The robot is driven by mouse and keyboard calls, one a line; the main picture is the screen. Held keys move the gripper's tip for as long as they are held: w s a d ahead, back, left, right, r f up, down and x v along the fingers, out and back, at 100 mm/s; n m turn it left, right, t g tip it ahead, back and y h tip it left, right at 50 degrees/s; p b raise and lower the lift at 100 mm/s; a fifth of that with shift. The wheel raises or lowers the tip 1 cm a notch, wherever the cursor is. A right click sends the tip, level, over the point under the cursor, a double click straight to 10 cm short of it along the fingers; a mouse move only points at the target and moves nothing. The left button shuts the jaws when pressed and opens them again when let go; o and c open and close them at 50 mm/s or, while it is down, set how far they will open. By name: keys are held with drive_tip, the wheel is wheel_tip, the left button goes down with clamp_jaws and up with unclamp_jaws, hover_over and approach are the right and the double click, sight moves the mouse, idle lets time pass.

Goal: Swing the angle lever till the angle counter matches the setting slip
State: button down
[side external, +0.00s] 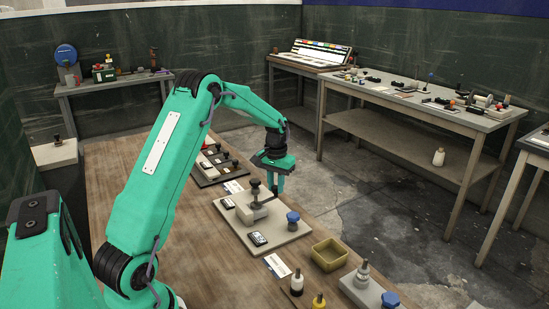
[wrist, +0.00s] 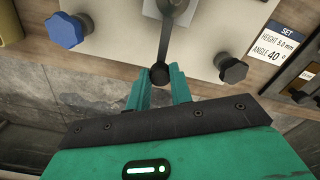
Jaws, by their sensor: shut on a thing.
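The angle lever (wrist: 163,42) is a dark arm with a round black knob at its end, on a pale base plate (side external: 290,236). My gripper (wrist: 162,78) is shut on the knob, with one green finger on either side; it also shows above the plate's far side in the side view (side external: 279,187). The setting slip (wrist: 279,42) reads height 9.0 mm, angle 40°; it lies beyond the plate in the side view (side external: 233,187). A small dark counter window (side external: 257,239) sits at the plate's near edge, and another (side external: 227,204) at its left. Their digits are too small to read.
A blue knob (wrist: 65,30) and a dark knob (wrist: 232,68) flank the lever. A dark panel (side external: 212,167) lies behind. Bare bench (side external: 165,205) is at left.

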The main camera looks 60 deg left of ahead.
drive_tip(key=shift+s+a+n, duration=0.2)
drive_tip(key=shift+a+n, duration=0.85)
drive_tip(key=shift+n, duration=0.55)
drive_tip(key=c, duration=1.2)
unclamp_jaws()
drive_tip(key=shift+c, duration=0.2)
wheel_tip(320, 180, up, 8)
